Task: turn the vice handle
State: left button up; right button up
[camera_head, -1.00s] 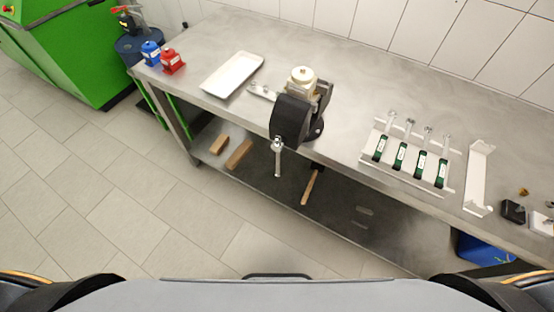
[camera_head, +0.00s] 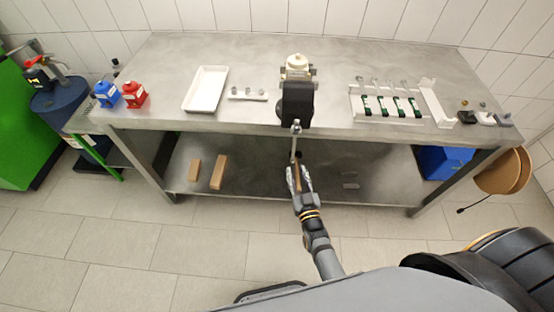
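The black vice (camera_head: 297,103) is mounted at the front edge of the steel workbench, with a pale cylindrical part (camera_head: 296,67) at its top. The vice handle (camera_head: 295,145) is a thin metal bar hanging down in front of the bench edge. My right gripper (camera_head: 298,172) comes up from below, with its two fingers spread apart around the lower end of the handle in the picture. Whether they touch the bar cannot be told. My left gripper is not in view.
Wooden blocks (camera_head: 218,172) lie on the lower shelf. A blue bin (camera_head: 444,162) stands below at right.

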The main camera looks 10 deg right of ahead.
aim_at(294, 150)
jog(key=w+b, duration=0.2)
jog(key=w, duration=0.1)
jog(key=w+d+b, duration=0.1)
jog(key=w+b, duration=0.1)
jog(key=w, duration=0.2)
jog(key=w+b, duration=0.2)
jog(key=w, duration=0.1)
jog(key=shift+w+d+f, duration=0.15)
jog(key=shift+w+d, duration=0.05)
jog(key=shift+d, duration=0.15)
jog(key=shift+w, duration=0.2)
grip_shut()
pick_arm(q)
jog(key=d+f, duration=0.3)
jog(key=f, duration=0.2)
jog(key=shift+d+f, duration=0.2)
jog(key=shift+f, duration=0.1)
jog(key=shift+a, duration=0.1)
